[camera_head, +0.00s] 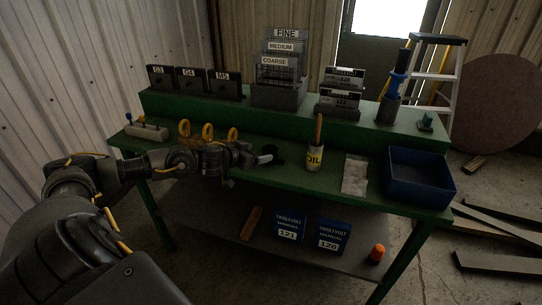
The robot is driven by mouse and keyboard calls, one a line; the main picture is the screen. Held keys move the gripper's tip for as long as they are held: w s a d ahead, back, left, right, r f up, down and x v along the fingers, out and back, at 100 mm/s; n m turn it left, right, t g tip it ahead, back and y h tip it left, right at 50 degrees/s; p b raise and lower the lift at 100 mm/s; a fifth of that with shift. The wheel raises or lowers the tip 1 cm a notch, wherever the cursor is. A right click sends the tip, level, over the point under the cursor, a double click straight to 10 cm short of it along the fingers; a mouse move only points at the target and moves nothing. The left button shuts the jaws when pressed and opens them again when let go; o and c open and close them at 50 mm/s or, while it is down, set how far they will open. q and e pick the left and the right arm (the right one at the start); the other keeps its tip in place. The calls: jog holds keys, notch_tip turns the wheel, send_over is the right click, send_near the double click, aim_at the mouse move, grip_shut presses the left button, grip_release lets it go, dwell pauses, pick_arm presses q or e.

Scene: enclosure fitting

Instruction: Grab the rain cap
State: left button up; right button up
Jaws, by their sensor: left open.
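My left gripper (256,156) reaches in from the left, low over the green workbench (225,177). Its jaws are open and point right. A small dark round object (270,150) sits on the bench right at the fingertips, partly hidden by them. It may be the rain cap, but it is too dark to tell for certain. I cannot tell whether the fingers touch it. No other thing in view is clearly a rain cap. My right gripper is not in view.
Yellow rings (208,131) stand behind my forearm. A rack (279,92) is on the raised back shelf. Boxes (289,226) and an orange object (377,253) sit below.

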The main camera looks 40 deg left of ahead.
aim_at(269, 149)
pick_arm(q)
jog(key=shift+a+p+x, duration=0.1)
jog(key=shift+p+x, duration=0.35)
jog(key=shift+x, duration=0.85)
jog(key=shift+a+p+x, duration=0.15)
jog(key=shift+p+x, duration=0.25)
jog(key=shift+x, duration=0.9)
jog(key=shift+w+f, duration=0.1)
jog(key=shift+w, duration=0.1)
jog(key=shift+c, duration=0.5)
jog(key=c, duration=1.1)
